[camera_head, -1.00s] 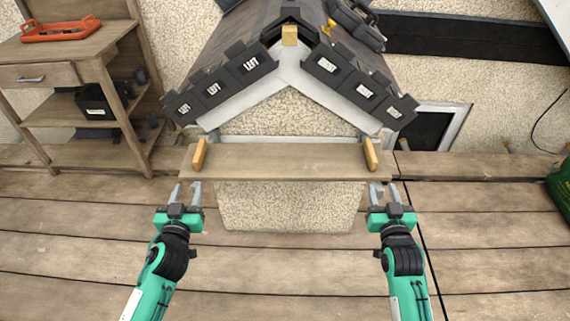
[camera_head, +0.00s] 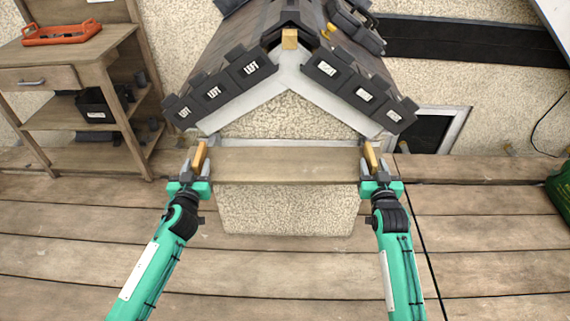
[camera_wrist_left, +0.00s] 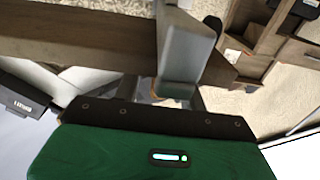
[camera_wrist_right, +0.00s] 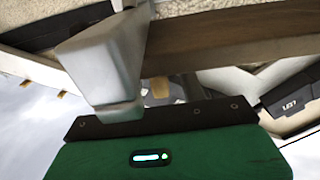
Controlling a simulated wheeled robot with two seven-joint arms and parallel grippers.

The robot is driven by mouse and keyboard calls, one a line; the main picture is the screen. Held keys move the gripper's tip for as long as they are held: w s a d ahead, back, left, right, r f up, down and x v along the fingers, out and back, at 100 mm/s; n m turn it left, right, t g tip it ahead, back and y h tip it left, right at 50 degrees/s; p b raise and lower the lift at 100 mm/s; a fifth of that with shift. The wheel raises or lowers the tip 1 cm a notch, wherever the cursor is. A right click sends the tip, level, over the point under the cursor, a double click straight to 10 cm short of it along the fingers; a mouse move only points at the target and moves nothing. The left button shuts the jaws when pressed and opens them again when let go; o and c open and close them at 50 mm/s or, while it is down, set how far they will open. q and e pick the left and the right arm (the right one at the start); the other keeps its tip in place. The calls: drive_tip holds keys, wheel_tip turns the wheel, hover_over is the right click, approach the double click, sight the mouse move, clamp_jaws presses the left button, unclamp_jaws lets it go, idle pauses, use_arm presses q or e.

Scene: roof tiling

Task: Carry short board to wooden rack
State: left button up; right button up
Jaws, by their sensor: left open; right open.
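The short board (camera_head: 283,164) is a wooden plank lying level across the front of the small house model. It has a light wooden handle at its left end (camera_head: 200,155) and another at its right end (camera_head: 370,155). My left gripper (camera_head: 194,167) is at the left handle, its open fingers beside it. My right gripper (camera_head: 377,167) is likewise open at the right handle. The board also shows in the left wrist view (camera_wrist_left: 80,42) and in the right wrist view (camera_wrist_right: 225,45). Whether any finger touches a handle cannot be told. The wooden rack (camera_head: 92,52) stands at the left.
The rack holds an orange tray (camera_head: 62,32) and a black bin (camera_head: 95,105). Dark roof tiles (camera_head: 247,68) rise behind the board. A dark green bag (camera_head: 559,190) stands at the right edge. The plank floor in front is clear.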

use_arm(q)
drive_tip(key=shift+w, duration=1.4)
use_arm(e)
drive_tip(key=shift+w, duration=1.35)
use_arm(q)
clamp_jaws()
use_arm(e)
clamp_jaws()
use_arm(q)
drive_tip(key=shift+r, duration=0.1)
